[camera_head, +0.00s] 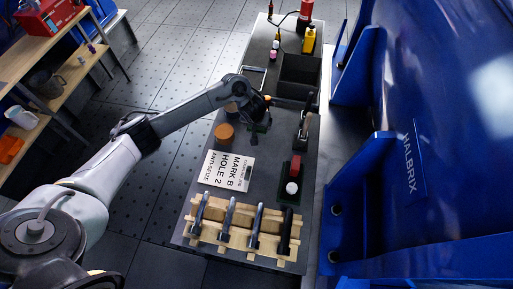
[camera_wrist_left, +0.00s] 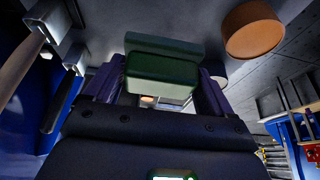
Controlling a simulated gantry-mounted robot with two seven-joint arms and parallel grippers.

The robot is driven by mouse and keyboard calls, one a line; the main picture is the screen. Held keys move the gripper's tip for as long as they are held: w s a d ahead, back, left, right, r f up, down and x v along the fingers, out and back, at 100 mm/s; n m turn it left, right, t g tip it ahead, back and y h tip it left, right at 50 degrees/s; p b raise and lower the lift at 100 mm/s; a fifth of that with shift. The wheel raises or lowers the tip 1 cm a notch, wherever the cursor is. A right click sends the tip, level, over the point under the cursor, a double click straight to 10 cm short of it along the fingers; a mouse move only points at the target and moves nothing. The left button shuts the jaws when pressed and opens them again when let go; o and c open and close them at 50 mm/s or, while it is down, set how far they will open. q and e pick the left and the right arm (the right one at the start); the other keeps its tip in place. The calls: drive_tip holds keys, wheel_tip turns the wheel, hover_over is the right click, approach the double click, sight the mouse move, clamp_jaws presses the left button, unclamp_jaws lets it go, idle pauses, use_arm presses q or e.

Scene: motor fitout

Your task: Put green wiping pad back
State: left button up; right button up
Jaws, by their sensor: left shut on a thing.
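The green wiping pad (camera_wrist_left: 158,76) is between the two fingers of my left gripper (camera_wrist_left: 162,95) in the left wrist view. It has a dark green body and a paler edge. My left gripper is shut on it. A second green slab-like shape (camera_wrist_left: 165,46) shows just beyond the pad; I cannot tell whether they touch. In the head view my left gripper (camera_head: 262,124) is low over the middle of the grey bench (camera_head: 258,152), and the pad is mostly hidden there. My right gripper is not in view.
An orange-brown round pot (camera_head: 224,132) and a printed card (camera_head: 228,170) are near my left gripper. Black bins (camera_head: 300,68), a red-and-black item (camera_head: 296,166) and a wooden rack (camera_head: 236,238) of tools stand on the bench. Blue machinery (camera_head: 440,130) borders the right.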

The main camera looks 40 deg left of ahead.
use_arm(q)
drive_tip(key=f+b, duration=0.3)
drive_tip(key=f, duration=0.2)
drive_tip(key=f+b, duration=0.2)
drive_tip(key=f, duration=0.3)
drive_tip(key=shift+a+f+b, duration=0.2)
drive_tip(key=shift+f+b, duration=0.2)
drive_tip(key=shift+s, duration=0.1)
drive_tip(key=shift+f, duration=0.1)
drive_tip(key=o, duration=0.8)
